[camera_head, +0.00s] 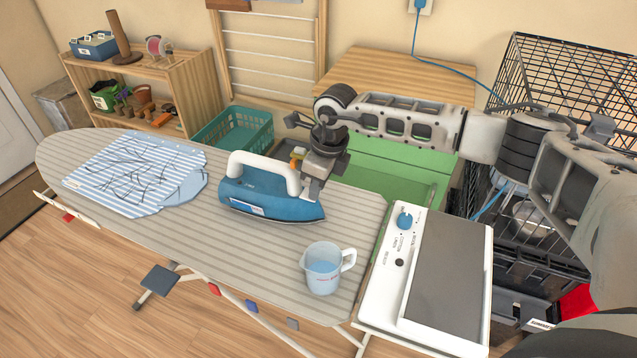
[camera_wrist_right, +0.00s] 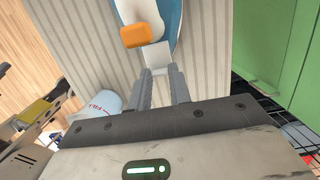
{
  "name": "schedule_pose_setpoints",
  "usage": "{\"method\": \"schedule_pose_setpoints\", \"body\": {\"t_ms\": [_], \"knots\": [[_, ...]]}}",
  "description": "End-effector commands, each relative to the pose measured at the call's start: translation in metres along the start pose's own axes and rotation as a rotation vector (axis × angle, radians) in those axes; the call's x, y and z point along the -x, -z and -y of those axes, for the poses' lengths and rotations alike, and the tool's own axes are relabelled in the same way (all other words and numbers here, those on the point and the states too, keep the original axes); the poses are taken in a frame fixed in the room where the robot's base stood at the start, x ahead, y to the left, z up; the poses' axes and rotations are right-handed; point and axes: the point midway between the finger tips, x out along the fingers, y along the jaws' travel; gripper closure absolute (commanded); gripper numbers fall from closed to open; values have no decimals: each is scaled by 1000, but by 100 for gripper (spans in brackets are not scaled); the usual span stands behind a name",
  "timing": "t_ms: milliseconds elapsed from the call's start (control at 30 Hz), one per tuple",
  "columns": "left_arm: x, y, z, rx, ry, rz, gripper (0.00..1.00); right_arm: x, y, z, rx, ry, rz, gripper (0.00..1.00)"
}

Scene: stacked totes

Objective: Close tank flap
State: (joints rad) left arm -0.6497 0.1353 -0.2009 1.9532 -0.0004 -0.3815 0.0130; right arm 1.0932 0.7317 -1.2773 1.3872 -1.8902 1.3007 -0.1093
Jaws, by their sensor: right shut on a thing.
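The blue and white iron (camera_head: 262,190) lies flat on the striped ironing board (camera_head: 120,150). Its blue body and white handle also show at the top of the right wrist view (camera_wrist_right: 172,22). My right gripper (camera_head: 311,190) reaches down at the iron's right end. In the right wrist view the fingers (camera_wrist_right: 163,75) point at a small white flap (camera_wrist_right: 157,56), with the tips shut on it. An orange part (camera_wrist_right: 143,35) of the iron sits beside the flap. I cannot tell the flap's exact angle.
A measuring jug (camera_head: 323,268) with blue liquid stands on the board close to the gripper. A striped cloth (camera_head: 135,172) lies at the left. A white control unit (camera_head: 425,280) stands at the board's right end. A green tote (camera_head: 405,165) and wire cage (camera_head: 570,75) are behind.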

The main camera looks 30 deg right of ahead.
Motion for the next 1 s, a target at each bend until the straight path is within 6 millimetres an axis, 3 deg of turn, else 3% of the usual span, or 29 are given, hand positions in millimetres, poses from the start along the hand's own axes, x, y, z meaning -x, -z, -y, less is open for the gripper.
{"method": "schedule_pose_setpoints", "body": {"t_ms": [33, 67, 133, 433, 567, 1000], "knots": [[0, 0, 0, 0, 0, 0, 64, -1, 1, -1, 2, -3, -4, 100], [0, 0, 0, 0, 0, 0, 64, -1, 1, -1, 2, -3, -4, 75], [0, 0, 0, 0, 0, 0, 64, -1, 1, -1, 2, -3, -4, 58], [0, 0, 0, 0, 0, 0, 64, 0, 0, 0, 1, -1, -1, 58], [-1, -2, 0, 1, 0, 1, 64, 12, 0, 0, 1, 1, 3, 58], [-8, -5, -2, 4, -7, -13, 64, 110, 0, 0, 2, 2, 3, 58]]}}
